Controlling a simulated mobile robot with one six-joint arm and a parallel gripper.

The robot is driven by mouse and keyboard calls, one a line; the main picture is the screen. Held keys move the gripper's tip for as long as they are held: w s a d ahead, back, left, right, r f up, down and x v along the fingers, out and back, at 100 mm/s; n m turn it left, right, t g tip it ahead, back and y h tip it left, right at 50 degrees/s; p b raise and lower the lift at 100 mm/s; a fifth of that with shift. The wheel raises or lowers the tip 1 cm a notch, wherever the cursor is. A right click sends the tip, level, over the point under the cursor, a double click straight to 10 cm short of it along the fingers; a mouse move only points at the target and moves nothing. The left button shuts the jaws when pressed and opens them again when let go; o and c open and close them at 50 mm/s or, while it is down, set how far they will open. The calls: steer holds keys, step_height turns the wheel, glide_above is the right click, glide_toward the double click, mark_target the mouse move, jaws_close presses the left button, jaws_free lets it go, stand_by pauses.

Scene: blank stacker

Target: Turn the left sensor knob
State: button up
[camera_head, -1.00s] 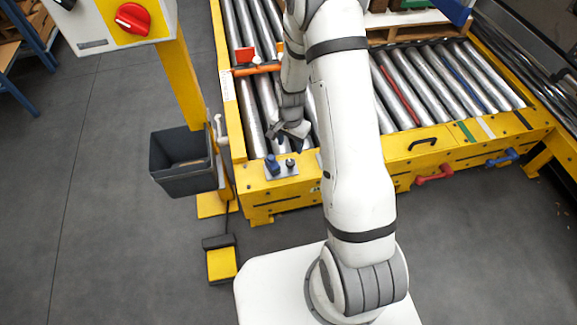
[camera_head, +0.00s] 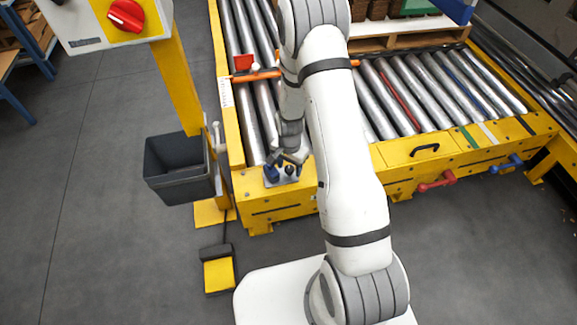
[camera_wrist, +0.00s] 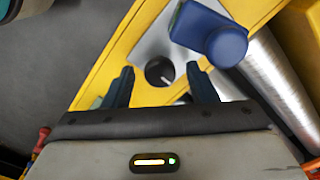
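The sensor knob is a small black round knob (camera_wrist: 159,71) with a white mark, on a grey metal plate (camera_wrist: 151,43). In the head view the knob (camera_head: 290,169) sits at the conveyor's front left corner. A blue sensor block (camera_wrist: 212,34) stands beside it on the same plate; it also shows in the head view (camera_head: 271,171). My gripper (camera_wrist: 161,78) is open, and the knob appears between its two dark fingers in the wrist view. In the head view my gripper (camera_head: 284,160) is just over the plate. I cannot tell whether the fingers touch the knob.
The yellow conveyor frame (camera_head: 250,190) surrounds the steel rollers. A yellow post (camera_head: 180,85) carries a panel with a red switch (camera_head: 126,15). A dark bin (camera_head: 178,170) hangs left of the conveyor. Red (camera_head: 437,180) and blue (camera_head: 507,163) handles are at the front right.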

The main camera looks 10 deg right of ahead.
steer(key=c, duration=0.9)
steer(key=shift+a, duration=0.15)
steer(key=shift+c, duration=0.2)
steer(key=shift+n, duration=0.4)
steer(key=n+p, duration=0.1)
steer(key=n, duration=0.2)
steer(key=shift+n, duration=0.4)
steer(key=n, duration=0.5)
steer(key=shift+n+p, duration=0.3)
steer(key=n, duration=0.5)
steer(key=shift+p, duration=0.3)
steer(key=n, duration=0.5)
steer(key=shift+w, duration=0.1)
steer(key=shift+n, duration=0.4)
